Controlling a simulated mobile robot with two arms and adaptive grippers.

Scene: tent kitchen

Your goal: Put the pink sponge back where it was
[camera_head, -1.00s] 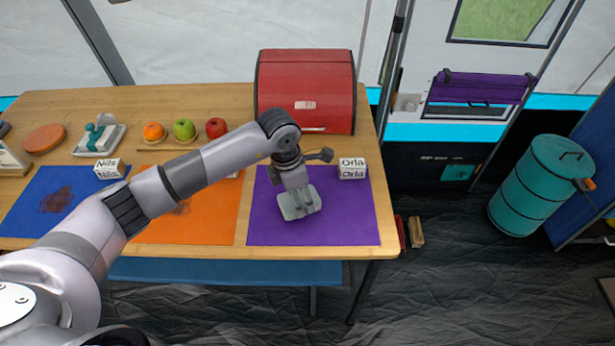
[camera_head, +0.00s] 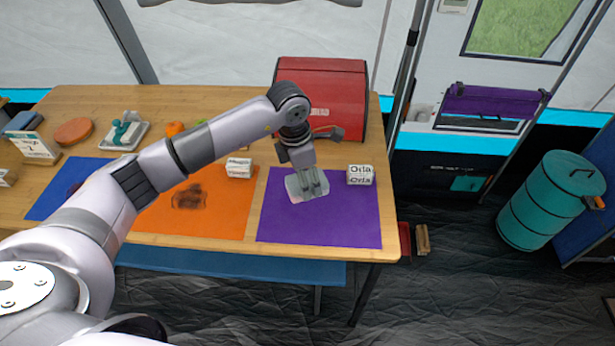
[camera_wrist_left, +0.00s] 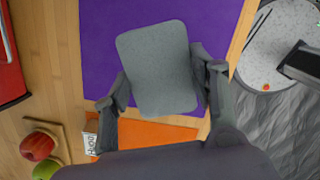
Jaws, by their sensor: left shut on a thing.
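My left gripper (camera_head: 312,190) is shut on a flat, rounded grey pad (camera_head: 296,188). The pad looks grey, not pink; it fills the space between the fingers in the left wrist view (camera_wrist_left: 158,65). Gripper and pad are over the back left part of the purple mat (camera_head: 340,225); whether the pad touches the mat is unclear. No pink sponge shows. A teal item (camera_head: 124,132) sits on a pale tray (camera_head: 138,142) at the table's left. My right gripper is out of view.
A name block marked Orla (camera_head: 360,175) stands right of the gripper. A red bread box (camera_head: 335,95) stands behind. Stained orange (camera_head: 215,222) and blue (camera_head: 50,195) mats lie left, partly behind my arm. The purple mat's front is clear.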

